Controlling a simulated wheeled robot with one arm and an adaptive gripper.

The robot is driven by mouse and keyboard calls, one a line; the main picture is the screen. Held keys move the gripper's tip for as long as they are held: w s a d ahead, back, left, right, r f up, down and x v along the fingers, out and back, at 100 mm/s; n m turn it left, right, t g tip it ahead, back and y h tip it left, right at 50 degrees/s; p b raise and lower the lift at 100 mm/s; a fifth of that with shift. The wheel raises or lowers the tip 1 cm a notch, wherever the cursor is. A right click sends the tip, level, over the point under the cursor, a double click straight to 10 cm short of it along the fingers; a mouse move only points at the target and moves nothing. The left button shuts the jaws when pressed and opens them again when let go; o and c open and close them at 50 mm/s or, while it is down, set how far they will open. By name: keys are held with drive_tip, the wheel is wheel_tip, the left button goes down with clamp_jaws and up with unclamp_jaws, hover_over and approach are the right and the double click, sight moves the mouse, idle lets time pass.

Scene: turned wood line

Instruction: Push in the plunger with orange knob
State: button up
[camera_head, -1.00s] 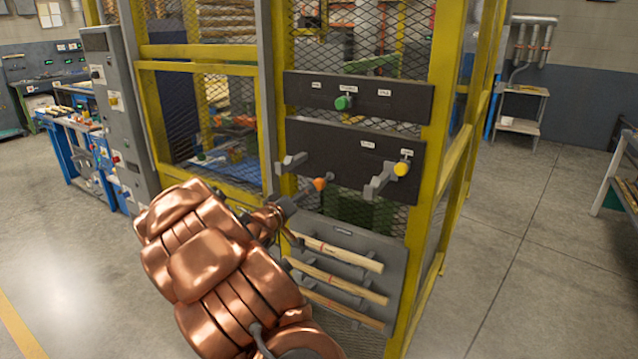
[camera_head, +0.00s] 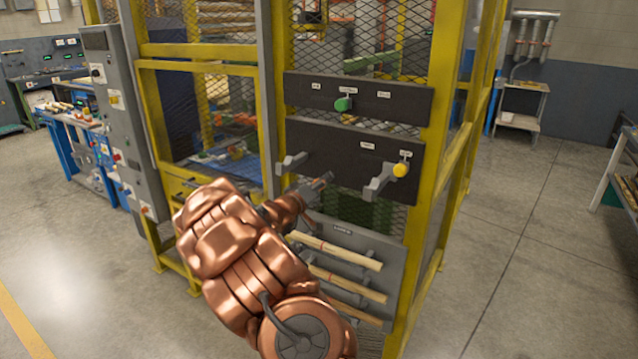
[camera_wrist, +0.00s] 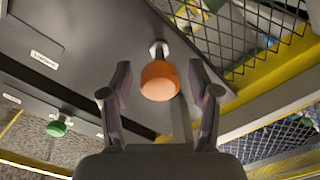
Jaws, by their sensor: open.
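My gripper (camera_wrist: 161,92) is open, with one finger on each side of the knob and a visible gap to each. I cannot tell how deep the knob sits between the fingers. In the head view my gripper (camera_head: 318,187) is in front of the lower dark panel (camera_head: 335,150), and the orange knob is hidden behind it.
A green knob (camera_head: 343,103) is on the upper panel. Wooden bars (camera_head: 335,250) lie on a rack below my gripper. Yellow frame posts (camera_head: 430,170) and mesh surround the panels.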

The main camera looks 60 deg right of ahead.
drive_tip(key=shift+d, duration=0.1)
clamp_jaws()
idle(0.6)
